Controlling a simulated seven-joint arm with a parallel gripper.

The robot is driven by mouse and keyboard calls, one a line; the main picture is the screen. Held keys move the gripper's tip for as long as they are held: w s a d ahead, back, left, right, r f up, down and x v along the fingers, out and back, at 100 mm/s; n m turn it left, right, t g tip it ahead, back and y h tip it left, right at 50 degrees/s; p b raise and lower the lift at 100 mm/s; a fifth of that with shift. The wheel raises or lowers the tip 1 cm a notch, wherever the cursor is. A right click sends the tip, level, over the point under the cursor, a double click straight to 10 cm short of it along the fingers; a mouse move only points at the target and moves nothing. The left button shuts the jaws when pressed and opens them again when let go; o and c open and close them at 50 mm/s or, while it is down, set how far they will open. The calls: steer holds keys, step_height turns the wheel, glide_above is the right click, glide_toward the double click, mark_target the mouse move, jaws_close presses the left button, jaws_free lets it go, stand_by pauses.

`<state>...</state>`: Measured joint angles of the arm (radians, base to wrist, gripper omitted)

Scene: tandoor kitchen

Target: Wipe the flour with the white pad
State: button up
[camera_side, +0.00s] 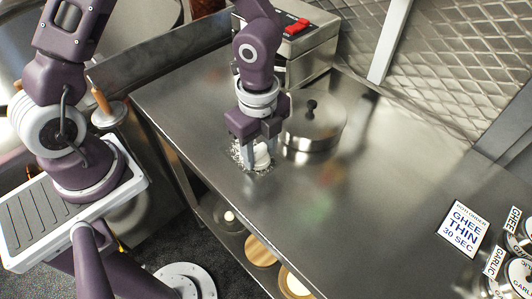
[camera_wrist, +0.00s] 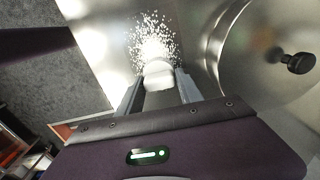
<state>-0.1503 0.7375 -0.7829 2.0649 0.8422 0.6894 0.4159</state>
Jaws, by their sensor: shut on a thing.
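The white pad (camera_side: 262,155) is held between the fingers of my gripper (camera_side: 262,158), low at the steel counter near its front edge. It also shows in the wrist view (camera_wrist: 158,74), between the two grey fingertips (camera_wrist: 158,84). The flour (camera_wrist: 153,38) is a patch of white specks on the counter, just beyond the pad in the wrist view. In the side view the flour (camera_side: 240,152) lies around the pad and fingers, partly hidden by them. I cannot tell whether the pad touches the counter.
A round steel lid (camera_side: 312,125) with a black knob stands close on the right of my gripper. A steel box with red switches (camera_side: 298,27) is behind. A sign (camera_side: 463,228) and labelled tins (camera_side: 515,270) are at far right. The counter's middle (camera_side: 370,190) is clear.

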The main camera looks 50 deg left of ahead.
steer(key=shift+a, duration=4.2)
steer(key=shift+w+d, duration=0.2)
steer(key=shift+d, duration=5.45)
steer(key=shift+a, duration=5.4)
steer(key=shift+a+r, duration=0.1)
steer(key=shift+a, duration=0.15)
step_height(320, 180, up, 8)
steer(key=shift+d, duration=0.1)
